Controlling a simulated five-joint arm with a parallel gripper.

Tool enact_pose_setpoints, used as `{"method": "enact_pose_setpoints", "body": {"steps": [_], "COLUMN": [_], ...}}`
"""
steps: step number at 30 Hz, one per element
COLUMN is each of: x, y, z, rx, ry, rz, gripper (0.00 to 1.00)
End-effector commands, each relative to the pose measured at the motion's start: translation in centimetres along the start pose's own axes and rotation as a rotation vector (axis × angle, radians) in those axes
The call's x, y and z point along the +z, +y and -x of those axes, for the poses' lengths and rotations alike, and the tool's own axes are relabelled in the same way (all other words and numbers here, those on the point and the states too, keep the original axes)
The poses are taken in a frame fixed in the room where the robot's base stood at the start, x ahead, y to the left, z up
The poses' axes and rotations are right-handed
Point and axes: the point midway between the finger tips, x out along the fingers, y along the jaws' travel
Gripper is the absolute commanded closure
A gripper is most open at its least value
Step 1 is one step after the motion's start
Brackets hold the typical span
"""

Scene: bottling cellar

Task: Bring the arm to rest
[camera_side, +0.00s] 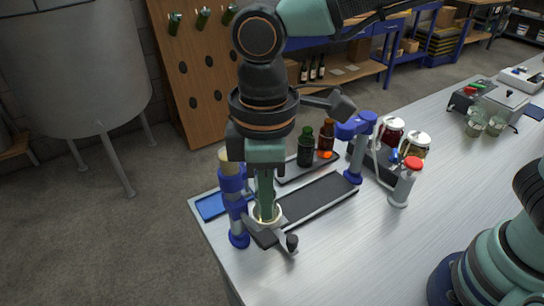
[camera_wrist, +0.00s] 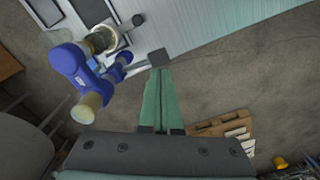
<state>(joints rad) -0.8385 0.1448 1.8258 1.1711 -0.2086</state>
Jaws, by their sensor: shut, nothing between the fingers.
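My gripper (camera_side: 266,212) points straight down at the near left end of the metal table (camera_side: 458,175). Its green fingers are shut with nothing between them; they also show shut in the wrist view (camera_wrist: 159,72). In the side view the fingertips overlap a pale ring (camera_side: 278,217) on a device. I cannot tell whether they touch it. In the wrist view this ring (camera_wrist: 104,37) lies left of the fingers and apart from them. A blue upright device (camera_side: 238,210) with a cream top stands just left of my gripper; it also shows in the wrist view (camera_wrist: 70,60).
A dark tray (camera_side: 325,197) lies right of my gripper. Behind it stand a green bottle (camera_side: 305,150), a brown bottle (camera_side: 327,136) and a blue stand (camera_side: 355,150). A red-capped bottle (camera_side: 404,182) and two jars are further right.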

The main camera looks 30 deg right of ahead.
Motion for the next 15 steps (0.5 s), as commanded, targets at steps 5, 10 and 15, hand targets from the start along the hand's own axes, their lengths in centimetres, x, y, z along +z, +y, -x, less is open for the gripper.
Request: {"method": "enact_pose_setpoints", "body": {"steps": [5, 10, 15], "x": [0.2, 2.5, 8.1], "y": [0.3, 3.9, 9.6], "z": [0.1, 1.6, 3.5], "rx": [0.001, 0.017, 0.062], "ry": [0.005, 0.065, 0.18], "rz": [-0.01, -0.143, -0.4], "gripper": [1.0, 1.0, 1.0]}}
